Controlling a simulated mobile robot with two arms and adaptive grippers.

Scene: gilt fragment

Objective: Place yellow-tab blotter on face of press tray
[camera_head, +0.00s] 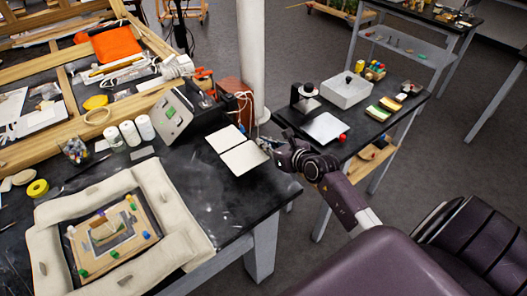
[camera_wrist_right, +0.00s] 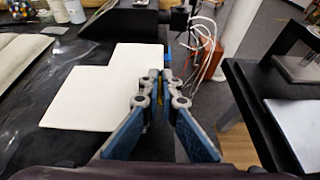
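Two white sheets, which look like blotters, lie side by side on the black table: a front one (camera_head: 244,158) and a back one (camera_head: 225,138). In the right wrist view they form one stepped white shape (camera_wrist_right: 85,100). My right gripper (camera_head: 268,144) is at the sheets' right edge. In the wrist view its fingertips (camera_wrist_right: 161,76) are close together; whether anything is pinched is unclear. A flat pale plate (camera_head: 323,128) with a red knob, possibly the press tray, is on the right-hand table. My left gripper is out of view.
A white box (camera_head: 345,90), a dark stand (camera_head: 305,98) and colored pads (camera_head: 380,110) share the right-hand table. A gap with a white post (camera_head: 251,60) separates the tables. A padded frame (camera_head: 180,205) with a fragment fills the left table's front; a grey device (camera_head: 170,115) stands behind.

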